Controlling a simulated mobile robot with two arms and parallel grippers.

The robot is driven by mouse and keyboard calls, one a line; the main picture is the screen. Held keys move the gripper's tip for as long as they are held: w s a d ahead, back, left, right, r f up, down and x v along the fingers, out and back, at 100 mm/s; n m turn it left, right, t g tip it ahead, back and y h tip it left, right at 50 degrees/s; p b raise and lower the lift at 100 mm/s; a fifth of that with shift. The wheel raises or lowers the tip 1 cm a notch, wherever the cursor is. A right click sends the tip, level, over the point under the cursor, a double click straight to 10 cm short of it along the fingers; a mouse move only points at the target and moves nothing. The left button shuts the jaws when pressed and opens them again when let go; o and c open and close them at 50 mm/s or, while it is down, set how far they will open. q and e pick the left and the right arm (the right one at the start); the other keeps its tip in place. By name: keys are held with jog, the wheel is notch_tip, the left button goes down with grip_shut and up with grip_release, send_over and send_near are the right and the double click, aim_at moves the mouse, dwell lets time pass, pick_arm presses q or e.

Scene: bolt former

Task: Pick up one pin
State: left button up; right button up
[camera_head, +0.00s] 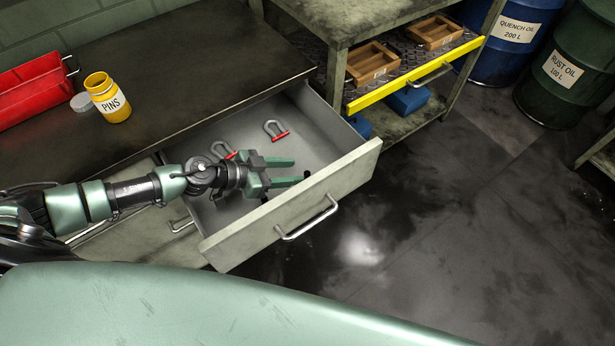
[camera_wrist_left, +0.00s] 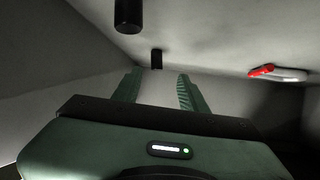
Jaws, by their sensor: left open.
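My left gripper (camera_head: 297,170) is inside the open drawer (camera_head: 355,168), its fingers apart and nothing between them. In the left wrist view its fingertips (camera_wrist_left: 159,72) point toward a small dark cylinder (camera_wrist_left: 156,58), which looks like a pin and lies just beyond the gap. A second, larger-looking dark cylinder (camera_wrist_left: 128,14) shows at the top edge, apart from the fingers. I cannot make out either cylinder clearly in the head view. A yellow jar labelled PINS (camera_head: 108,98) stands on the bench. My right gripper is not in view.
A shackle with a red pin (camera_head: 275,130) lies in the drawer; another (camera_head: 230,154) is partly hidden by my gripper. A grey lid (camera_head: 81,102) and a red bin (camera_head: 35,88) are on the bench. The drawer's front wall (camera_head: 310,205) is close to the fingers.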

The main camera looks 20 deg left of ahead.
aim_at(305, 173)
pick_arm(q)
jog(key=x, duration=0.6)
jog(key=shift+s+d+f+b, duration=0.1)
jog(key=shift+s+b, duration=0.2)
grip_shut()
